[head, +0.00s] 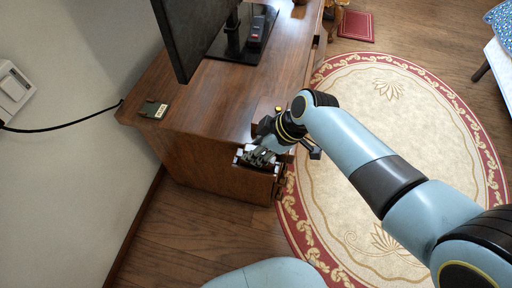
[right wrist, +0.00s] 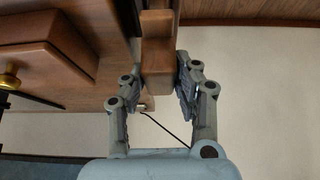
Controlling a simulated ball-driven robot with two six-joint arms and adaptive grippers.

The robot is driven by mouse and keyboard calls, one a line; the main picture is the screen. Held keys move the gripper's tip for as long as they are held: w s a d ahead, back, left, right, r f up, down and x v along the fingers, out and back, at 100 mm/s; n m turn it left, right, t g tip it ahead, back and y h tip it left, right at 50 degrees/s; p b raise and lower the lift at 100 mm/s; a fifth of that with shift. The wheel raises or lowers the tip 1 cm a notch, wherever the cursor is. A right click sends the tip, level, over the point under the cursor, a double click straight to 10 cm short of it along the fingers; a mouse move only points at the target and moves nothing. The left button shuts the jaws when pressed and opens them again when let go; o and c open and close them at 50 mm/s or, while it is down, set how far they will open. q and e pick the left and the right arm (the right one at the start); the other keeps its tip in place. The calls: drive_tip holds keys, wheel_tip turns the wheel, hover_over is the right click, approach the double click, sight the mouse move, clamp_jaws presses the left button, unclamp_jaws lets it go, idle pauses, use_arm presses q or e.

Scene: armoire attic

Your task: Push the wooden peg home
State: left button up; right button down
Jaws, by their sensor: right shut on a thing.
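The wooden peg (right wrist: 157,68) is a brown block with a narrower upper part, between the two fingers of my right gripper (right wrist: 158,80) in the right wrist view. My right gripper is shut on it. In the head view my right gripper (head: 260,158) is at the near right end of the wooden cabinet (head: 205,110), just by its top edge. There the gripper hides the peg, and I cannot tell how deep the peg sits. My left gripper is not in view.
A small wooden box (head: 267,107) with a brass knob stands on the cabinet close to my right gripper. A monitor (head: 195,32), a remote (head: 257,29) and a small dark box (head: 153,109) are also on top. A round rug (head: 390,130) covers the floor at right.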

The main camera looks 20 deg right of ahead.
drive_tip(key=shift+f+b, duration=1.35)
drive_tip(key=shift+f, duration=0.35)
drive_tip(key=c, duration=0.9)
unclamp_jaws()
drive_tip(key=v, duration=1.2)
